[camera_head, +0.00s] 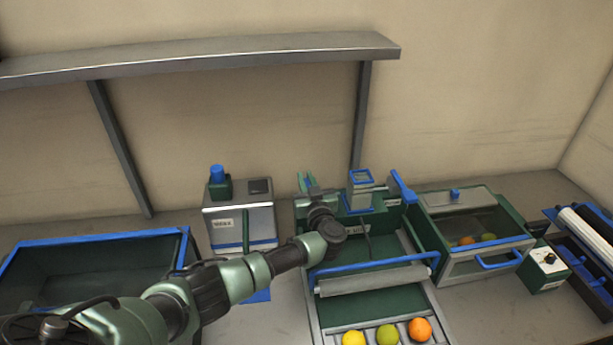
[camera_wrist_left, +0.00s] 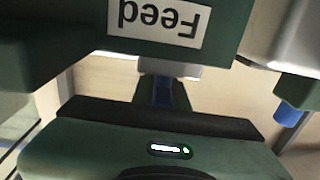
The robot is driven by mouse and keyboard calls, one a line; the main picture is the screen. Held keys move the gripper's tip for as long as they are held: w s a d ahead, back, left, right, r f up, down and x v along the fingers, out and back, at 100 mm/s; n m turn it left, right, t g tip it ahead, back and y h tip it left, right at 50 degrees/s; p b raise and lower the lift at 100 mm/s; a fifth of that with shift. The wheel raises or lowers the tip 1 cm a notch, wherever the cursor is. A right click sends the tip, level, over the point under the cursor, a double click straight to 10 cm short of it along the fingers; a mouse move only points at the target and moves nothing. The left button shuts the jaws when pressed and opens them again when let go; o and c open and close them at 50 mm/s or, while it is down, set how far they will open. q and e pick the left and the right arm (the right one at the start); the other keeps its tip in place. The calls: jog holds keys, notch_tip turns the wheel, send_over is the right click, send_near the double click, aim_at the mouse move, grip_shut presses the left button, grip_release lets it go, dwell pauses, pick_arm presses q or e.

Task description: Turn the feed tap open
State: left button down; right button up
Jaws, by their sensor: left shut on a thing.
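My left gripper (camera_head: 307,183) reaches in from the left to the back left corner of the sorting machine (camera_head: 330,314), with its green fingers pointing away. In the left wrist view, which is upside down, a green block with a "Feed" label (camera_wrist_left: 158,22) fills the top. A narrow blue piece (camera_wrist_left: 163,94), which looks like the feed tap's handle, shows between the dark fingers. The gripper is shut on it. In the head view the arm and fingers hide the tap, so its angle cannot be told. My right gripper is not in view.
A grey box with a blue knob (camera_head: 217,174) stands left of the gripper, and a blue-rimmed bin (camera_head: 100,238) further left. Several fruits, one an orange (camera_head: 420,329), lie on the front chute. A lidded bin (camera_head: 455,199) is to the right. A shelf (camera_head: 210,58) hangs above.

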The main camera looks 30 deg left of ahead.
pick_arm(q)
jog(key=shift+s+n+g+y+p, duration=0.1)
jog(key=shift+n+g+y+p, duration=0.3)
jog(key=shift+g, duration=0.1)
jog(key=shift+s+a+f+n+g+y, duration=0.1)
jog(key=shift+f+n+g+y, duration=0.05)
jog(key=shift+n+g+y, duration=0.4)
jog(key=n+g+y+b, duration=0.2)
jog(key=g+b, duration=0.1)
jog(key=shift+s+a+f, duration=0.1)
jog(key=shift+s+a, duration=0.05)
jog(key=shift+s+a+r+n+g+y+b, duration=0.15)
jog(key=shift+n+g+y+b, duration=0.35)
jog(key=shift+b, duration=0.55)
jog(key=shift+r, duration=0.1)
jog(key=c, duration=1.4)
grip_release()
